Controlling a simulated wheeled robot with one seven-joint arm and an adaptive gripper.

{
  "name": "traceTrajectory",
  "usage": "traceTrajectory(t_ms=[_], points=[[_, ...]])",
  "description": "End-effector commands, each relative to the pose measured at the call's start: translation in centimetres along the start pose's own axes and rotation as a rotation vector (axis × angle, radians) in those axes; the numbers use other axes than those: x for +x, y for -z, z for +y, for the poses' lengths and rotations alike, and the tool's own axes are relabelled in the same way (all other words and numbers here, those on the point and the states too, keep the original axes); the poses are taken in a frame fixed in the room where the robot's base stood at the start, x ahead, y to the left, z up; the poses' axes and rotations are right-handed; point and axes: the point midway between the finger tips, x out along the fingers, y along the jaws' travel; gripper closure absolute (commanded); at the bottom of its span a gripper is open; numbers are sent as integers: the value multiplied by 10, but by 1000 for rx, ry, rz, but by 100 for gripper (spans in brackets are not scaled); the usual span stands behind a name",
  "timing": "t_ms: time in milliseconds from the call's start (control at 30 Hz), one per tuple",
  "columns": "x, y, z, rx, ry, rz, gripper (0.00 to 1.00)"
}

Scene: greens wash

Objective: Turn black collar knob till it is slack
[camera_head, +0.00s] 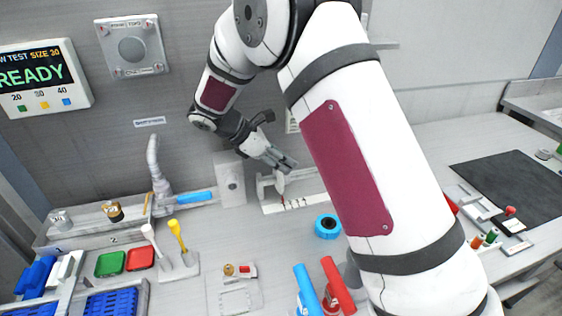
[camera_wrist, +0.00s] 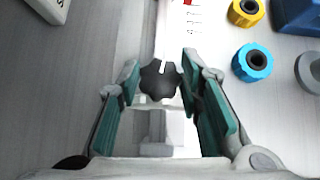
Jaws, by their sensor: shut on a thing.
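The black collar knob (camera_wrist: 160,78) is a lobed dark knob with a white mark, seen in the wrist view between my fingertips. My gripper (camera_wrist: 160,82) is shut on it, with one green-lined finger on each side. In the head view my gripper (camera_head: 284,170) is at the light grey fixture (camera_head: 272,206) by the back wall. The knob itself cannot be made out there. A pale strip with a red mark (camera_wrist: 190,3) shows beyond the knob in the wrist view.
A blue ring (camera_head: 327,227) lies on the bench right of the fixture; it also shows in the wrist view (camera_wrist: 253,62), near a yellow ring (camera_wrist: 246,12). A white box (camera_head: 230,180) stands left of the fixture. Blue and red bottles (camera_head: 338,285) stand in front.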

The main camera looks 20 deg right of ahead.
Motion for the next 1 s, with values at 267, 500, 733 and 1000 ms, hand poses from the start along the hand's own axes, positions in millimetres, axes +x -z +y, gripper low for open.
traceTrajectory(t_ms=[267,500,733,1000], points=[[1,0,0,29,29,0,95],[0,0,0,29,30,0,95],[0,0,0,29,29,0,47],[-2,0,0,29,28,0,47]])
